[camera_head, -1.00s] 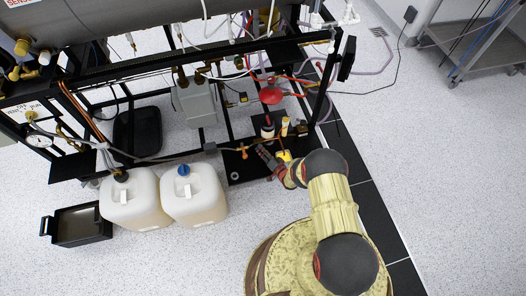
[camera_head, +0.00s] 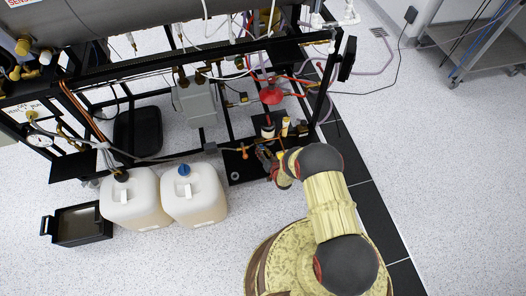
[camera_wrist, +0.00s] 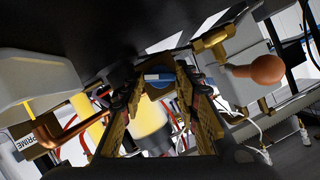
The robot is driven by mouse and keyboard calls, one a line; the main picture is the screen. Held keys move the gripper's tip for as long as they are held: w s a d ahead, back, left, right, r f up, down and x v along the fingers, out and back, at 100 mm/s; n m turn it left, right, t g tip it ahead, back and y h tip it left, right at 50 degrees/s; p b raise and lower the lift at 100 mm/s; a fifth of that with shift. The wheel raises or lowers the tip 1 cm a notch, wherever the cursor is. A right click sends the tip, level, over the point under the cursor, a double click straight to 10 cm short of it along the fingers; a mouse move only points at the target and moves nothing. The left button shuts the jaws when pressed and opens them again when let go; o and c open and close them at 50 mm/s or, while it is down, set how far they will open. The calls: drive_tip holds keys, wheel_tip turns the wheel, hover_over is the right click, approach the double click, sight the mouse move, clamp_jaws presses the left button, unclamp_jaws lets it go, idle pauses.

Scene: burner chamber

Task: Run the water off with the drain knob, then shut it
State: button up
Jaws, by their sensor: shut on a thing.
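My gripper (camera_head: 264,154) is at the low brass pipework on the right end of the black frame, partly hidden by my wrist in the head view. In the wrist view its two fingers (camera_wrist: 159,80) are closed around a small piece with a blue and pale face, which I take to be the drain knob (camera_wrist: 158,77). The fingers hide its sides, so its turn angle cannot be told. A brass fitting with a brown ball end (camera_wrist: 265,70) is to the right of the fingers. No running water can be made out.
Two white jugs (camera_head: 130,200) (camera_head: 195,195) stand left of my gripper, beside a black open bin (camera_head: 80,225). A red round part (camera_head: 271,95) and hoses hang above the pipework. The speckled floor on the right (camera_head: 440,180) is clear.

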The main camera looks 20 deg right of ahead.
drive_tip(key=n+h, duration=0.2)
drive_tip(key=n, duration=0.1)
drive_tip(key=shift+a, duration=0.2)
drive_tip(key=shift+n, duration=0.3)
idle(0.4)
drive_tip(key=o, duration=1.2)
drive_tip(key=shift+c, duration=0.2)
drive_tip(key=v, duration=1.2)
drive_tip(key=shift+a+r, duration=0.15)
drive_tip(key=shift+a, duration=0.05)
drive_tip(key=shift+w, duration=0.1)
